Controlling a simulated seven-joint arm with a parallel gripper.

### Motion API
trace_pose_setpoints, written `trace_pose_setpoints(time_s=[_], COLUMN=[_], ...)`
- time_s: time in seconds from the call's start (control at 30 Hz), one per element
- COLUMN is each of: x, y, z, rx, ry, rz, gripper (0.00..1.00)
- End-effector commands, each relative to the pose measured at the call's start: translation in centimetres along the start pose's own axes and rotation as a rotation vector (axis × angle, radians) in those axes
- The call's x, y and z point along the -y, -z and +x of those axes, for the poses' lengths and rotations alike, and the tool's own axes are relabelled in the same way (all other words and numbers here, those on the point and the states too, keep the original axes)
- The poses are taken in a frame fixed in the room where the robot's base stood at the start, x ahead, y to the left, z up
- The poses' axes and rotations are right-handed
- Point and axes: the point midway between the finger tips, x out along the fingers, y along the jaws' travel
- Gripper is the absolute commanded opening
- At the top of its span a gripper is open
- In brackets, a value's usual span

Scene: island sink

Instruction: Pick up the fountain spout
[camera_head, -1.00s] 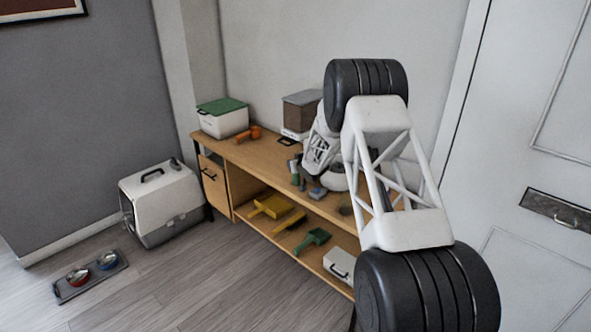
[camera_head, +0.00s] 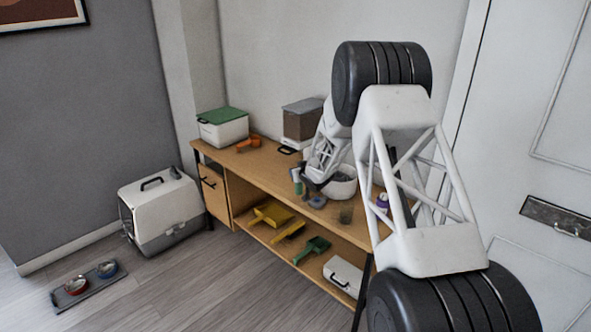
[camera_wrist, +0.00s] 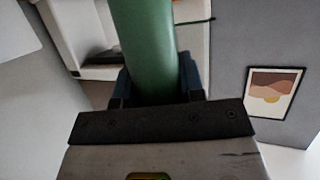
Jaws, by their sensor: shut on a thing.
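My gripper (camera_wrist: 156,92) is shut on a smooth green cylinder (camera_wrist: 146,40), which stands up between its dark blue fingers in the wrist view. The cylinder's lower end is hidden behind the gripper body. In the head view my gripper is small and dark above the wooden bench, left of a white round bowl (camera_head: 343,187) with grey inside. The green cylinder (camera_head: 297,186) shows there as a small upright shape at the gripper. I cannot tell for sure that it is the fountain spout, or whether it touches the bench.
The bench (camera_head: 262,163) holds a green-lidded white box (camera_head: 222,130), an orange scoop (camera_head: 248,145), a brown container (camera_head: 302,122) and a purple item (camera_head: 382,203). Yellow and green tools lie on its lower shelf. A pet carrier (camera_head: 160,205) and bowls stand on the floor.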

Motion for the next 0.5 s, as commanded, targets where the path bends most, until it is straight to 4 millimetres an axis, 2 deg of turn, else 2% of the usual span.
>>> trace_pose_setpoints(time_s=[0.2, 0.5], x=[1.0, 2.2], y=[-0.9, -2.0], z=[-3.2, -6.7], rx=[0.000, 0.000], ry=[0.000, 0.000], rz=[0.000, 0.001], gripper=[0.13, 0.13])
